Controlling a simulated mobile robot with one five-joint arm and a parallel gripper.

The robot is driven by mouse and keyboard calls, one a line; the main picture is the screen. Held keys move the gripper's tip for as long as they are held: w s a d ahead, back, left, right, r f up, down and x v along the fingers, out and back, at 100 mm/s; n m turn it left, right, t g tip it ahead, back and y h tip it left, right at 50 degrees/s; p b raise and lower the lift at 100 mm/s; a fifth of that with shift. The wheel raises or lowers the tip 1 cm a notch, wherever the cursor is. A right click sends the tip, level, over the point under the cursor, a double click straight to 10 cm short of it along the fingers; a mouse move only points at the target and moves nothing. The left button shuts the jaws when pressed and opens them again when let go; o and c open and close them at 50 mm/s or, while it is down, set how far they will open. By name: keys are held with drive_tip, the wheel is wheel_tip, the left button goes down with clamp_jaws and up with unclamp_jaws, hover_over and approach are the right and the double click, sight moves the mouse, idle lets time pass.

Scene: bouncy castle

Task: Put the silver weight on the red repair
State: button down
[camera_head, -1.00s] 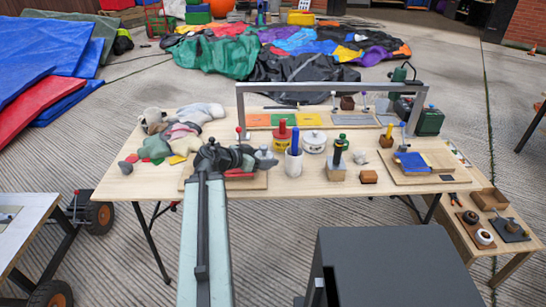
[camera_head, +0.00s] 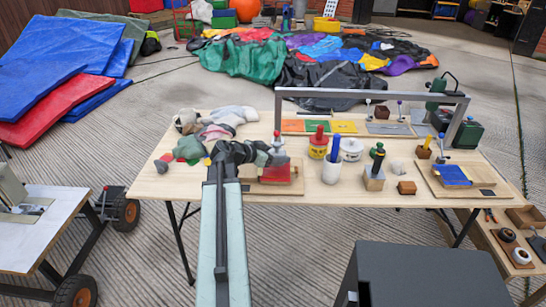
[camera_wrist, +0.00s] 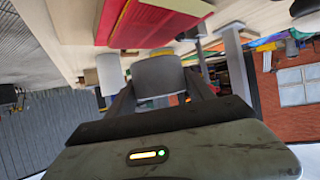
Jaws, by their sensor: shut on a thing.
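The silver weight is a grey cylinder (camera_wrist: 158,78) held between the two fingers of my gripper (camera_wrist: 160,98) in the wrist view. In the head view my gripper (camera_head: 266,158) is over the left part of the table, at the left side of a wooden board. The weight is small and partly hidden there. The red repair (camera_head: 281,173) lies on that board, just right of and below my gripper in the picture. In the tilted wrist view a red surface with a yellow strip (camera_wrist: 150,22) is close beyond the weight; I cannot tell whether they touch.
Crumpled fabric (camera_head: 190,147) lies at the left. A grey metal frame (camera_head: 375,92) spans the back of the table.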

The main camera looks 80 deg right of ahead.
drive_tip(key=shift+d+f+b, duration=0.1)
drive_tip(key=shift+f+b, duration=1.8)
drive_tip(key=shift+w+r, duration=0.2)
drive_tip(key=shift+w, duration=0.05)
drive_tip(key=shift+f, duration=0.1)
drive_tip(key=c, duration=0.8)
unclamp_jaws()
drive_tip(key=shift+f, duration=0.15)
drive_tip(key=o, duration=0.4)
